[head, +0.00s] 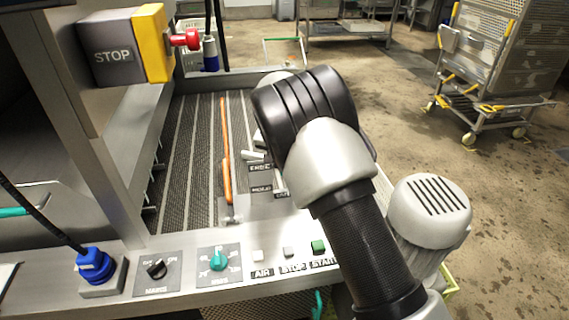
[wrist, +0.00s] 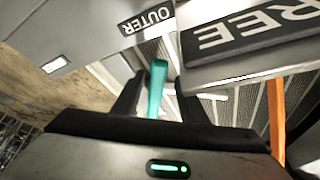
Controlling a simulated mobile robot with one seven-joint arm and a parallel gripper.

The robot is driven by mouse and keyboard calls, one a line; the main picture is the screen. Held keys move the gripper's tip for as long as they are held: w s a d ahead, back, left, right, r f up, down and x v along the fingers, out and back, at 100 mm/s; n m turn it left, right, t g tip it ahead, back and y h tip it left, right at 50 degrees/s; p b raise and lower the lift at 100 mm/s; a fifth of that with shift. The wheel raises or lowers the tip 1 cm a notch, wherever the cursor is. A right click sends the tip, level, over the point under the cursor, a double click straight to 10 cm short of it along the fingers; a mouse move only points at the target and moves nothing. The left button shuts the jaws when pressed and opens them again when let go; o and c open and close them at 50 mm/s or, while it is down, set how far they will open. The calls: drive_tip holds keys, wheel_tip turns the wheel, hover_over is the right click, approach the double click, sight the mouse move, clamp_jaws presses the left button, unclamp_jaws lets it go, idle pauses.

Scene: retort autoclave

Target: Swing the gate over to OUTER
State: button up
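In the wrist view a teal upright handle (wrist: 157,88) stands between the two dark fingers of my gripper (wrist: 160,78). The fingers are apart, with a gap visible on each side of the handle. A black label reading OUTER (wrist: 146,20) lies beyond the left finger. A long orange bar (head: 226,150) lies along the slatted bed in the head view, and part of it shows at the right of the wrist view (wrist: 277,118). I cannot tell which part is the gate. My arm hides the gripper and the teal handle in the head view.
A larger sign ending in REE (wrist: 255,28) is close to the right finger. The front panel carries a blue-based lever (head: 95,263), a teal knob (head: 218,259) and a green button (head: 318,246). A STOP box (head: 113,55) overhangs at left. Open floor lies at right, before a wheeled cage (head: 490,50).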

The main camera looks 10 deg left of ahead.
drive_tip(key=d+p+v, duration=0.1)
drive_tip(key=v, duration=1.6)
drive_tip(key=shift+a+r, duration=0.2)
drive_tip(key=shift+a, duration=0.3)
drive_tip(key=shift+s, duration=0.1)
drive_tip(key=s+d+r+y, duration=0.1)
drive_tip(key=s+d+r, duration=0.4)
drive_tip(key=d, duration=0.4)
drive_tip(key=s+d+r, duration=0.6)
drive_tip(key=d, duration=0.4)
drive_tip(key=s+d+f+n, duration=0.1)
drive_tip(key=s+d, duration=0.3)
drive_tip(key=s, duration=0.3)
drive_tip(key=s+d+t, duration=0.1)
drive_tip(key=s+d, duration=0.2)
drive_tip(key=s, duration=0.3)
drive_tip(key=s+d+f+n, duration=0.1)
drive_tip(key=s+d, duration=0.3)
drive_tip(key=s, duration=0.3)
wheel_tip(320, 180, up, 12)
drive_tip(key=p, duration=1.2)
drive_tip(key=shift+r+p, duration=0.25)
drive_tip(key=shift+p, duration=0.05)
